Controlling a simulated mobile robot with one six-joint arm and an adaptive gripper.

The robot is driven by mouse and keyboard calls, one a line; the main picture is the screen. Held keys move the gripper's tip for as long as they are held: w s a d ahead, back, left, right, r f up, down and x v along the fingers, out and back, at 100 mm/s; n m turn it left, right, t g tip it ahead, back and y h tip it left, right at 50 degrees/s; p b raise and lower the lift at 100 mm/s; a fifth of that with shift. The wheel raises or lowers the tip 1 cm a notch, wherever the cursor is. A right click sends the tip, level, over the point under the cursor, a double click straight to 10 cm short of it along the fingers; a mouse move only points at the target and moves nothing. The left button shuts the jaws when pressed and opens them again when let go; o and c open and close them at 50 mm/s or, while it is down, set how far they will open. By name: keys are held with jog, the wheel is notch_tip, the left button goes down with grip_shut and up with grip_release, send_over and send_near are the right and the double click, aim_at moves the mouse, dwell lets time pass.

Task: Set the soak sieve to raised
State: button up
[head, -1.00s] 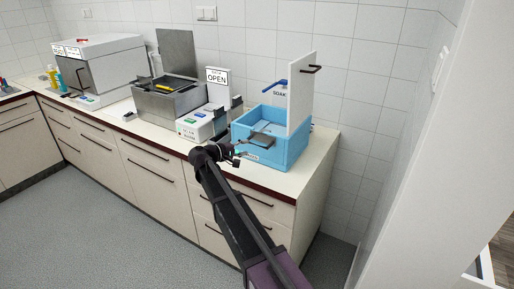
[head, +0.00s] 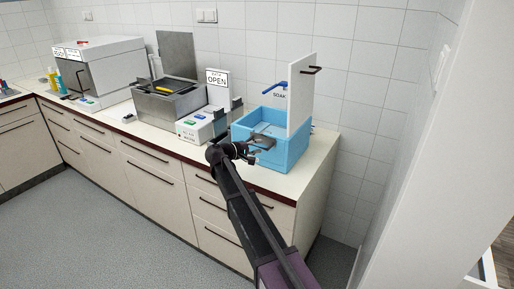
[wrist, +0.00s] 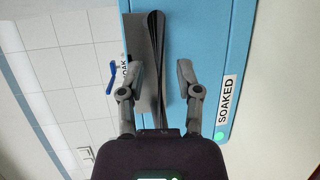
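The light-blue soak basin (head: 290,152) stands near the right end of the counter, with a white upright panel at its right side. A blue lever (head: 273,86) with a SOAK label sits behind it; the lever also shows in the wrist view (wrist: 111,74). My gripper (head: 262,143) is over the basin's near side. In the wrist view my gripper (wrist: 158,78) is open, with its fingers on either side of a dark, narrow strip (wrist: 154,35). I cannot tell whether this strip is the sieve's handle, or the sieve's height. A SOAKED label (wrist: 227,103) with a green light is on the basin.
The white panel (head: 301,95) with a dark handle rises close to my gripper. A white control box (head: 203,123) with an OPEN sign stands left of the basin. Farther left are a metal fryer-like unit (head: 168,104) and a grey-white box machine (head: 105,68). The counter's right corner is clear.

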grip_shut()
jog(key=shift+r, duration=0.1)
notch_tip(320, 180, up, 9)
jog(key=p, duration=0.9)
jog(key=shift+w+f, duration=0.15)
jog(key=shift+f, duration=0.05)
jog(key=shift+o, duration=1.9)
grip_release()
jog(key=shift+r, duration=0.15)
jog(key=shift+f, duration=0.3)
